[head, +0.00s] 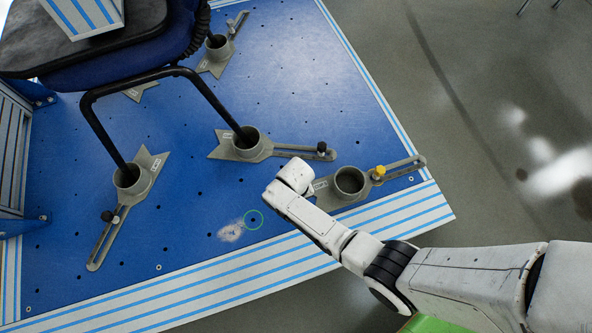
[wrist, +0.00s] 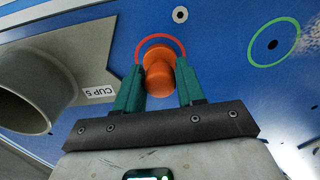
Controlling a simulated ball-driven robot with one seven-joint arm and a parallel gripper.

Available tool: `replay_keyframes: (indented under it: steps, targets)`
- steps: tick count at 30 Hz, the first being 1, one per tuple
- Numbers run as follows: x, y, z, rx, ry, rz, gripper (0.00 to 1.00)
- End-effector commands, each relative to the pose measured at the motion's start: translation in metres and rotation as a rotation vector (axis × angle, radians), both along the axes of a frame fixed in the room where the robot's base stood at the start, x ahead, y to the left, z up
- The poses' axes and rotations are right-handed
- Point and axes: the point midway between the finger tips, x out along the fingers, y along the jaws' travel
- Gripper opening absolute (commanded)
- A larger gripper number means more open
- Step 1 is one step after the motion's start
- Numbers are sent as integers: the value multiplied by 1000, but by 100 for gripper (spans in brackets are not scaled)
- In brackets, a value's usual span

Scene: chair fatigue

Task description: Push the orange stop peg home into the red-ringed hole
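The orange stop peg (wrist: 157,70) is in the wrist view, between the two green fingers of my gripper (wrist: 160,76). The fingers are close against it on both sides, and the gripper appears shut on it. The red ring (wrist: 178,46) on the blue plate shows around the peg's far end. The hole inside the ring is hidden by the peg, so I cannot tell how deep the peg sits. In the head view my arm's wrist hides the gripper, peg and red ring.
A grey cup labelled CUP 5 (wrist: 28,92) stands close left of my gripper in the wrist view; in the head view a cup (head: 349,183) stands beside my wrist. A green ring (wrist: 274,40) marks another hole. A chair (head: 130,75) stands in other cups on the blue plate (head: 190,215).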

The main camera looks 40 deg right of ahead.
Motion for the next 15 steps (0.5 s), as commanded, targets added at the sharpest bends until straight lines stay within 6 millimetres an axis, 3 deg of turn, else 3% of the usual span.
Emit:
replay_keyframes:
  steps: [7, 15]
  targets:
    - [0, 0, 0, 0, 0, 0, 62]
    - [0, 0, 3, 0, 0, 0, 62]
